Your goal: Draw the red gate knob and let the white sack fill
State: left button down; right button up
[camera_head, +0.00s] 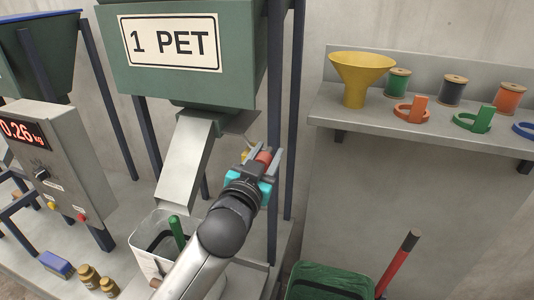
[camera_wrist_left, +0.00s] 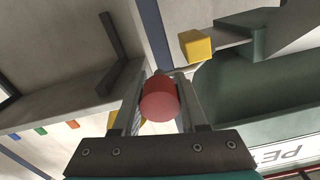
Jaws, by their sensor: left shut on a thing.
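My left gripper (camera_head: 261,162) is shut on the red gate knob (camera_head: 264,156), beside the outlet of the green hopper (camera_head: 200,85) labelled "1 PET". In the left wrist view the knob (camera_wrist_left: 159,100) sits between the two fingers. A grey chute (camera_head: 186,160) slopes down from the hopper. The white sack (camera_head: 143,262) stands open below the chute, with a green item (camera_head: 177,232) showing in its dark mouth. My left arm hides part of the sack's right side. My right gripper is not in view.
A grey control box (camera_head: 62,165) at the left reads 0.26 kg. Brass weights (camera_head: 89,277) and a blue block (camera_head: 56,264) lie near the sack. Dark posts (camera_head: 275,120) stand just right of the hopper. A shelf (camera_head: 380,110) at right holds a yellow funnel (camera_head: 357,75) and spools.

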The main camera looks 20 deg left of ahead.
pick_arm(q)
jog(key=shift+d, duration=0.15)
jog(key=shift+d+p, duration=0.35)
jog(key=shift+d, duration=0.2)
jog(key=shift+c, duration=2.2)
grip_release()
jog(key=shift+s, duration=0.1)
